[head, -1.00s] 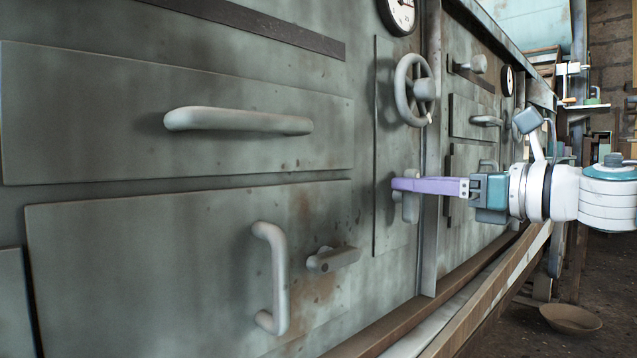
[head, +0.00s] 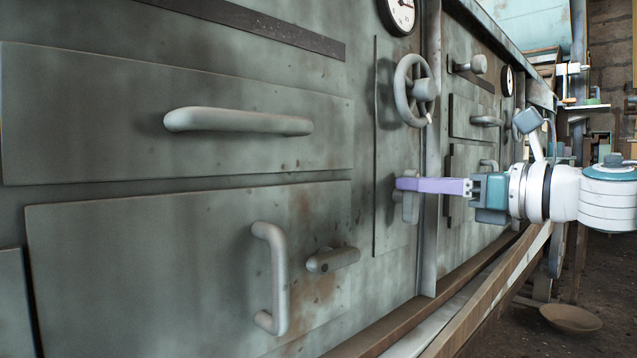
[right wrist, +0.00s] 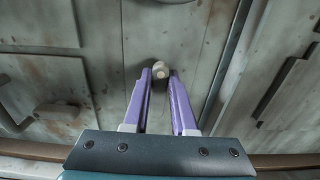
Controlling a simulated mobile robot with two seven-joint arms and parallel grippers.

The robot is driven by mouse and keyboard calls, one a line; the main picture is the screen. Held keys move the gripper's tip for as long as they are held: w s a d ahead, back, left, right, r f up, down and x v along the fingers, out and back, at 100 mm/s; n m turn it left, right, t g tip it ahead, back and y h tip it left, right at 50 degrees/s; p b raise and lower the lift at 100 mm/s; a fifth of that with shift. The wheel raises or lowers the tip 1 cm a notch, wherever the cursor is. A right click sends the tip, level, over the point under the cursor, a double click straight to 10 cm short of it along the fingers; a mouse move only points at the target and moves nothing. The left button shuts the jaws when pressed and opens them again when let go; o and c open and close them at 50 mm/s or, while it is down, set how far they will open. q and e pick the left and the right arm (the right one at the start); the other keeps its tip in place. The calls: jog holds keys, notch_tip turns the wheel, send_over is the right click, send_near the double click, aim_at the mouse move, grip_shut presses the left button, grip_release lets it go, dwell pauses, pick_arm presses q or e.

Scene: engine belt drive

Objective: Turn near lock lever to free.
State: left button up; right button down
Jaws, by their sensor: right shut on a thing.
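A pale grey lever (head: 410,207) stands roughly upright on the narrow panel below the handwheel in the head view. My right gripper (head: 404,184) reaches in from the right, its purple fingers shut on this lever near its upper part. In the right wrist view the lever's rounded end (right wrist: 160,70) shows between the tips of my right gripper (right wrist: 160,77). The fingers hide part of the lever in the head view. Another short grey lever (head: 333,260) lies nearly level on the lower left door, apart from the gripper. My left gripper is not in view.
A handwheel (head: 415,90) sits just above the held lever. A vertical bar handle (head: 273,278) and a long level handle (head: 238,121) stick out at the left. A wooden rail (head: 480,300) runs along the base. A bowl (head: 570,318) lies on the floor.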

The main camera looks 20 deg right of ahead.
jog(key=shift+m, duration=0.3)
jog(key=shift+w+d+f+m+p, duration=0.1)
jog(key=shift+d+f+m+p, duration=0.2)
jog(key=shift+m+p, duration=1.75)
jog(key=shift+w+d+f+m+p, duration=0.15)
jog(key=shift+d+f+m+p, duration=0.2)
jog(key=shift+m, duration=3.35)
jog(key=shift+w+d+f+m+p, duration=0.1)
jog(key=shift+d+f+m+p, duration=0.2)
jog(key=shift+m+p, duration=1.8)
jog(key=shift+m+b, duration=0.75)
jog(key=shift+m, duration=0.1)
jog(key=c, duration=0.7)
grip_release()
